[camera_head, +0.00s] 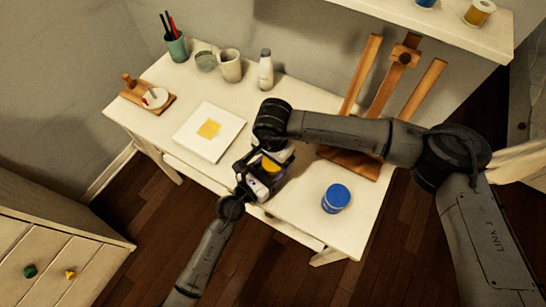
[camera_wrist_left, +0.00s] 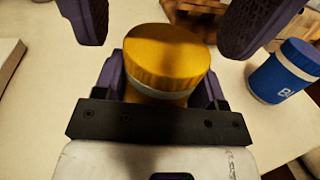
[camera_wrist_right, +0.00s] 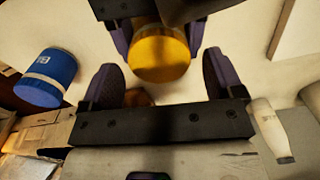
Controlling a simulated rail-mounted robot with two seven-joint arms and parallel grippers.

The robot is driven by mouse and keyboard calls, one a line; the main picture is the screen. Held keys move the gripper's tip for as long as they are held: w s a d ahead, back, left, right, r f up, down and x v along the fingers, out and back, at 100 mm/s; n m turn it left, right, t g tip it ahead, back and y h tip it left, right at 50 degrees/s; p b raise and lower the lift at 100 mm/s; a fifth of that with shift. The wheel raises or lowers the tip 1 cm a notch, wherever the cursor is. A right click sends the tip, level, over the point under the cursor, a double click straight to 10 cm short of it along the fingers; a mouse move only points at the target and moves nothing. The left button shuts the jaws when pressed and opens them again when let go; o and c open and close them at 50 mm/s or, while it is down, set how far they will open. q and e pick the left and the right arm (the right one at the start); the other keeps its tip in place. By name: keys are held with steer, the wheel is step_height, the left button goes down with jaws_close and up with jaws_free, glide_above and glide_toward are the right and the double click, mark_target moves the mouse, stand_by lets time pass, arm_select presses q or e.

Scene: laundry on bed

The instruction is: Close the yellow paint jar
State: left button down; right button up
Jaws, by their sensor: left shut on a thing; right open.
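The yellow paint jar shows in the left wrist view (camera_wrist_left: 165,65) with its yellow lid on top and a pale band below. My left gripper (camera_wrist_left: 157,92) is shut around the jar's body. My right gripper (camera_wrist_right: 161,82) is open. Its purple fingers are spread to either side near the lid, with visible gaps. The lid (camera_wrist_right: 160,54) also shows in the right wrist view. In the head view a bit of yellow (camera_head: 270,163) shows between my grippers near the table's front edge; most of the jar is hidden. I cannot tell whether the lid is tight.
A blue paint jar (camera_head: 336,198) stands to the right on the white table (camera_head: 300,205). A wooden easel (camera_head: 350,165) stands behind it. A canvas with a yellow square (camera_head: 208,131) lies left. A mug (camera_head: 230,66), a bottle (camera_head: 266,70) and a brush cup (camera_head: 176,47) stand at the back.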

steer(key=shift+r, duration=1.7)
steer(key=shift+c, duration=0.2)
steer(key=shift+r+n, duration=0.8)
steer(key=shift+r, duration=0.95)
steer(key=shift+f, duration=4.05)
steer(key=shift+c, duration=0.5)
